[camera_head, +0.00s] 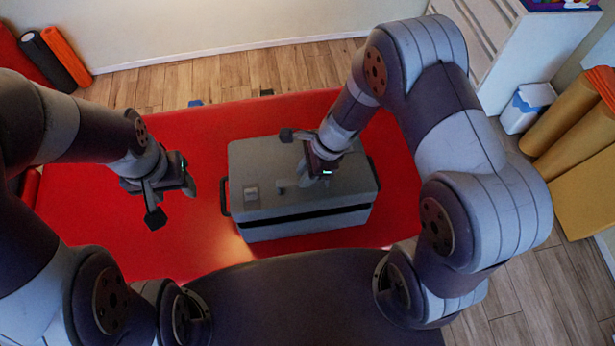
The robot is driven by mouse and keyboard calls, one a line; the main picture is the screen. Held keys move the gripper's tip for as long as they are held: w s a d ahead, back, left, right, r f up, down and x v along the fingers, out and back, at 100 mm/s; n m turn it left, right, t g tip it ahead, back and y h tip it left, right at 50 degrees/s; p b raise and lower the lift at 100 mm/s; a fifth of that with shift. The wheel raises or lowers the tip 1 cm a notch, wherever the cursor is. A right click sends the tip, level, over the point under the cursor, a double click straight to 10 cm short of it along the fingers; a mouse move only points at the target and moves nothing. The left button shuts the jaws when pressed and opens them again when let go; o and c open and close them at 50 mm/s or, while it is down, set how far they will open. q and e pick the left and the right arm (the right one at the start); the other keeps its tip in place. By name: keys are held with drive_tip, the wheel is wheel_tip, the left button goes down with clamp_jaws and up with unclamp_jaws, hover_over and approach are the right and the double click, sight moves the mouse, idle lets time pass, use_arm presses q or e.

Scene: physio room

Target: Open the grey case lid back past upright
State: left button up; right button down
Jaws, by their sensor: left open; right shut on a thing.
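The grey case (300,222) stands on a red surface in the middle of the view. Its grey lid (262,165) lies almost flat on top, with a dark band along the front between lid and body. A small fitting (252,192) sits on the lid's left part. My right gripper (303,165) is over the lid's middle, shut on part of the lid; its fingers and wrist hide the exact grip. My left gripper (170,202) is open and empty, left of the case and apart from it.
The red surface (120,235) is clear left of the case. Dark side handles stick out from the case at left (224,198) and right (374,172). Dark and orange rolls (66,56) stand at back left. A small white bin (526,108) and yellow rolls (575,125) stand at right.

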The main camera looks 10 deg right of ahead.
drive_tip(key=w+r+g+p, duration=0.1)
drive_tip(key=w+r+p, duration=0.4)
drive_tip(key=w+p, duration=0.1)
drive_tip(key=shift+r+p, duration=0.25)
drive_tip(key=shift+p, duration=0.2)
drive_tip(key=c, duration=1.7)
unclamp_jaws()
drive_tip(key=shift+w, duration=0.2)
drive_tip(key=o, duration=0.5)
drive_tip(key=shift+s, duration=0.1)
drive_tip(key=shift+c, duration=0.2)
drive_tip(key=shift+o, duration=1.4)
use_arm(q)
wheel_tip(320, 180, up, 8)
use_arm(e)
drive_tip(key=b+v, duration=0.3)
drive_tip(key=v, duration=0.8)
drive_tip(key=shift+w+d+r, duration=0.2)
drive_tip(key=shift+w+r, duration=0.1)
drive_tip(key=shift+w, duration=0.1)
use_arm(q)
drive_tip(key=shift+f, duration=1.55)
use_arm(e)
drive_tip(key=shift+d+r, duration=0.1)
drive_tip(key=shift+r, duration=0.3)
drive_tip(key=shift+c, duration=0.3)
